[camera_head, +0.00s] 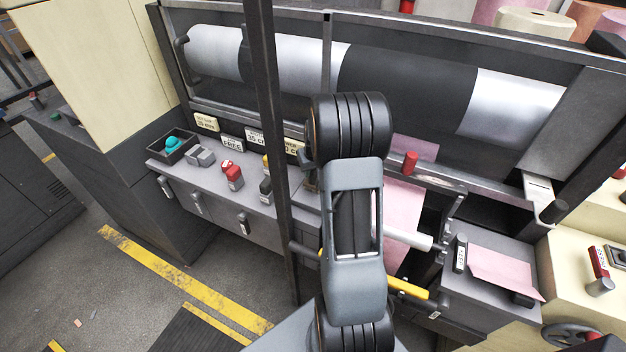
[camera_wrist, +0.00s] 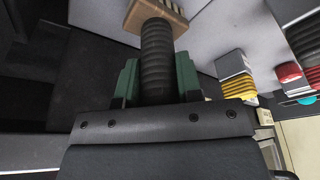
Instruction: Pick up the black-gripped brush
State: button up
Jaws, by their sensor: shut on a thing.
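The black-gripped brush shows in the wrist view, with a ribbed black grip (camera_wrist: 157,52) and a tan wooden head (camera_wrist: 146,12) at the top edge. My gripper (camera_wrist: 157,78) has its two green fingers on either side of the grip, shut on it. The far end of the head is cut off by the frame. In the head view my arm covers the gripper and the brush. I cannot tell whether the brush touches the grey shelf (camera_head: 213,184).
A yellow-banded thing (camera_wrist: 238,86) and a red one (camera_wrist: 289,73) stand right of the brush in the wrist view. Red blocks (camera_head: 233,177) and a tray with a teal knob (camera_head: 173,144) sit on the shelf. A dark post (camera_head: 272,120) rises beside my arm.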

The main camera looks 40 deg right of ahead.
jog(key=c, duration=0.3)
jog(key=shift+r, duration=0.5)
notch_tip(320, 180, up, 2)
jog(key=shift+r, duration=0.15)
jog(key=s+a+r+b, duration=0.1)
jog(key=s+a+r, duration=0.1)
jog(key=s+r, duration=0.7)
jog(key=s, duration=0.5)
jog(key=shift+r+b, duration=0.35)
jog(key=shift+b, duration=0.05)
